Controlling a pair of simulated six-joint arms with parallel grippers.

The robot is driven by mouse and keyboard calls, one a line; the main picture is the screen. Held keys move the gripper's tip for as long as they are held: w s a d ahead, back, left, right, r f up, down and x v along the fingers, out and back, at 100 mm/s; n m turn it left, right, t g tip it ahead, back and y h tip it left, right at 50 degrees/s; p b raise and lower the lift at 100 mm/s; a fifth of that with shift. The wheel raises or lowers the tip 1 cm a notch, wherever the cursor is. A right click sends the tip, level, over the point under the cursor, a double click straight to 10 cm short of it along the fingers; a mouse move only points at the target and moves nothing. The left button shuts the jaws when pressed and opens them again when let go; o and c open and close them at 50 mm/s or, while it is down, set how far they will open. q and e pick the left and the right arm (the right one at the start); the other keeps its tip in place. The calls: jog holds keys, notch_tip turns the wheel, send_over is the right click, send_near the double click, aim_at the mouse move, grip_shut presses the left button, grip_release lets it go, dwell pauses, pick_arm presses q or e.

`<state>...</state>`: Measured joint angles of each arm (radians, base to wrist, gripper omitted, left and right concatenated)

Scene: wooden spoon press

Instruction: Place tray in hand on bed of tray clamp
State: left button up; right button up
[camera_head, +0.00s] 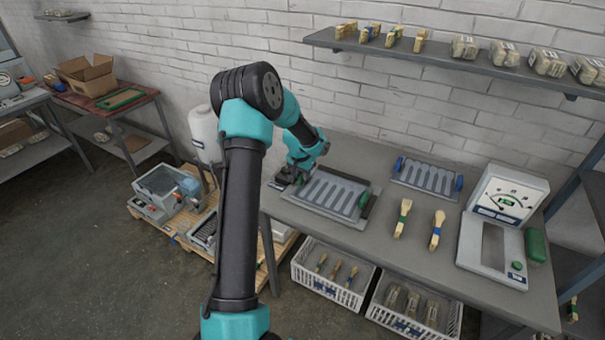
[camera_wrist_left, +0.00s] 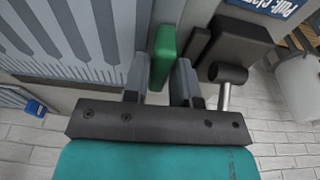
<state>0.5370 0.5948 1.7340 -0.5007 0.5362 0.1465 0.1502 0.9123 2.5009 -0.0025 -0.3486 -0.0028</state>
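A grey slotted tray (camera_head: 330,191) with a green end grip (camera_head: 363,201) at its right is over the dark bed of the tray clamp (camera_head: 371,212). I cannot tell whether it rests flat or hovers just above. My left gripper (camera_head: 296,172) is at the tray's left end. In the left wrist view, its two fingers are close on either side of the tray's green handle (camera_wrist_left: 163,55) and appear shut on it. The tray's slotted face (camera_wrist_left: 70,40) fills the upper left there. A dark clamp block with a lever knob (camera_wrist_left: 228,72) is beside the fingers. My right gripper is not in view.
A second slotted tray with blue ends (camera_head: 428,178) lies to the right on the grey bench. Two wooden pieces with green (camera_head: 403,218) and blue (camera_head: 437,230) bands lie in front. A dial scale (camera_head: 503,205) stands at the right. White baskets (camera_head: 332,275) are below.

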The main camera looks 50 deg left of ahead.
pick_arm(q)
jog(key=o, duration=0.3)
jog(key=shift+r, duration=0.2)
notch_tip(320, 180, up, 12)
jog(key=s, duration=0.1)
jog(key=shift+s+d, duration=0.25)
jog(key=shift+s, duration=0.15)
jog(key=shift+f, duration=0.1)
